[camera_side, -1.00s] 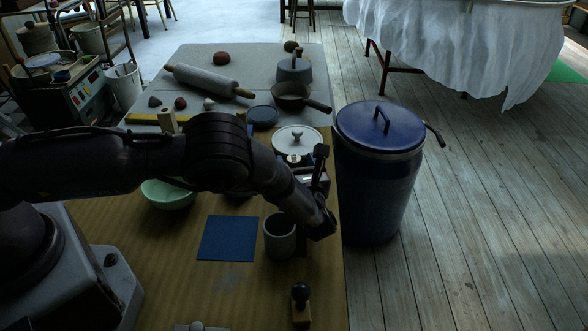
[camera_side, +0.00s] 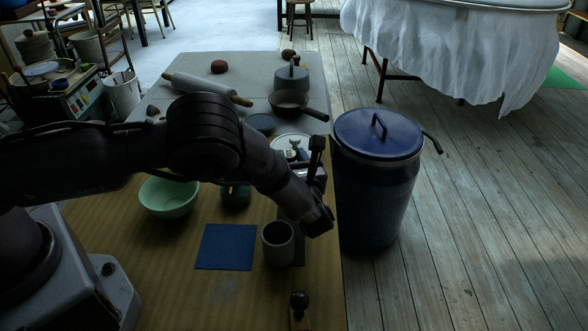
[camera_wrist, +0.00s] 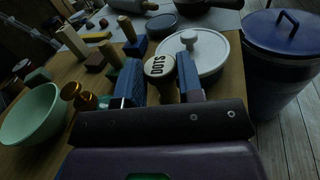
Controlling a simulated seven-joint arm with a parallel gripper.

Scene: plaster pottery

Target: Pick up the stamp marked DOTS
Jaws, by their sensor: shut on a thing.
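The stamp marked DOTS (camera_wrist: 160,67) shows in the wrist view, its round pale top with the dark letters facing the camera. My gripper (camera_wrist: 160,80) is shut on it, with one blue-padded finger on each side of its handle. The stamp's lower end is hidden behind the gripper body. In the side view my wrist hides most of the gripper, and I cannot make out the stamp clearly there.
A white lidded pot (camera_wrist: 205,50) is close behind the gripper. A grey mug (camera_side: 278,244), a blue mat (camera_side: 225,247) and a dark-knobbed stamp (camera_side: 299,302) are nearer; a blue barrel (camera_side: 376,190) stands right.

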